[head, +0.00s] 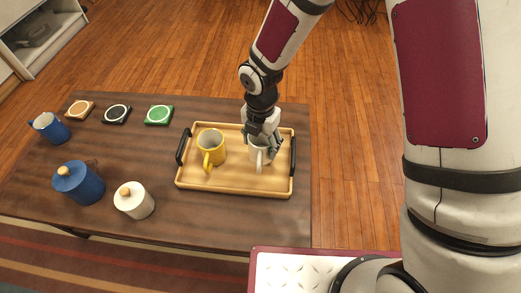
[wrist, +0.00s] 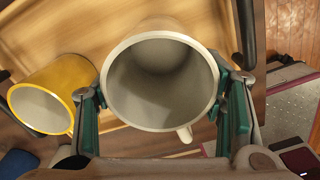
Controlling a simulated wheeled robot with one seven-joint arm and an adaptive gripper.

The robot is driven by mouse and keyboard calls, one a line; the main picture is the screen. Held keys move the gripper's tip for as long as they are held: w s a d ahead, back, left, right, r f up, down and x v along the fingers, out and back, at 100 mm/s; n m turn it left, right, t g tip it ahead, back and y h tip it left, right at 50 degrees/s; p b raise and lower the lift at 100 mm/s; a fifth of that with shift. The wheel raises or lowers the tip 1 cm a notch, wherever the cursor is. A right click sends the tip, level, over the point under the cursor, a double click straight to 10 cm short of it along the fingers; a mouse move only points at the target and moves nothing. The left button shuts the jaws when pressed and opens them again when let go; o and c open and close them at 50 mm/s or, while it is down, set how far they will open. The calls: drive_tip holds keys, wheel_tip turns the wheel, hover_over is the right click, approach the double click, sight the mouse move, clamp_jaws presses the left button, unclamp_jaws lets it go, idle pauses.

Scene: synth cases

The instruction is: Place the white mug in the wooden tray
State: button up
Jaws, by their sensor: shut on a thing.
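The white mug (head: 257,157) is upright at the right part of the wooden tray (head: 235,187), with its handle toward the front. My gripper (head: 262,138) is above it, shut on it. In the wrist view the mug (wrist: 160,110) sits between the two green fingers of my gripper (wrist: 163,105), and its inside looks empty. I cannot tell whether its base touches the tray floor. The wooden tray also shows behind it in the wrist view (wrist: 75,25).
A yellow mug (head: 211,148) stands in the tray's left part. Left of the tray are a blue lidded jar (head: 80,185), a white lidded jar (head: 134,202), a blue mug (head: 48,128) and several coasters (head: 117,114). Black handles (head: 293,156) rise at the tray's ends.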

drive_tip(key=shift+f+b, duration=1)
drive_tip(key=shift+f, duration=0.7)
drive_tip(key=shift+f, duration=0.1)
drive_tip(key=o, duration=1.4)
drive_tip(key=shift+c, duration=0.2)
wheel_tip(320, 180, up, 12)
drive_tip(key=p, duration=0.5)
